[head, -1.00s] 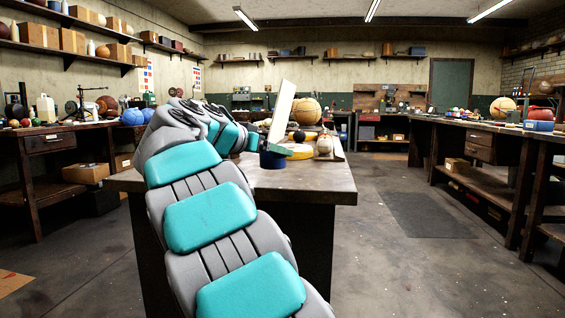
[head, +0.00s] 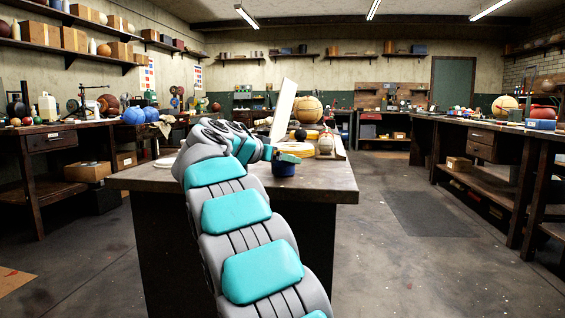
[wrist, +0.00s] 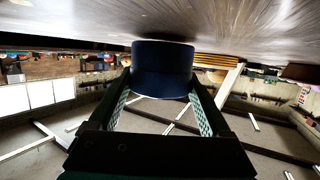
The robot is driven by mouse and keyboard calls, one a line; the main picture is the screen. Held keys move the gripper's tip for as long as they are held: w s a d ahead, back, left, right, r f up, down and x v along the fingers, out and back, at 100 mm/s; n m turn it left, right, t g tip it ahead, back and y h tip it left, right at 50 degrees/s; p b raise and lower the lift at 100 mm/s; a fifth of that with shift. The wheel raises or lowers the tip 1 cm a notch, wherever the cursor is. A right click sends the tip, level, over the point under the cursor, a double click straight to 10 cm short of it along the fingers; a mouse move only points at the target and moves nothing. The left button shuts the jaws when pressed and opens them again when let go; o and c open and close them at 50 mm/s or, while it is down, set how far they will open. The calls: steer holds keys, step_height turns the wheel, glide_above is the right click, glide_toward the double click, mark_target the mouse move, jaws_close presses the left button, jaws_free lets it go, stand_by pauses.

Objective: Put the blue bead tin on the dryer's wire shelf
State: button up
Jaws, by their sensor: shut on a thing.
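The blue bead tin (head: 284,169) is at the tip of my arm, over the near table. In the wrist view the tin (wrist: 162,72) sits upside down in the picture between the two fingers of my gripper (wrist: 160,92), which is shut on it. In the head view my gripper (head: 288,156) is partly hidden by my arm. I cannot tell whether the tin touches the tabletop. A tall pale tilted panel (head: 283,108) stands just behind the tin. I cannot make out the dryer's wire shelf clearly.
The near table (head: 320,185) also bears a large tan ball (head: 307,110), a small dark ball (head: 300,135) and a whitish ball-like thing (head: 326,143) close behind the tin. The table's front right corner is bare. Workbenches (head: 480,135) line the right side.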

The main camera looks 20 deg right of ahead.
steer(key=shift+f+b, duration=0.3)
steer(key=shift+f, duration=0.05)
steer(key=o, duration=1.3)
steer(key=shift+r, duration=0.1)
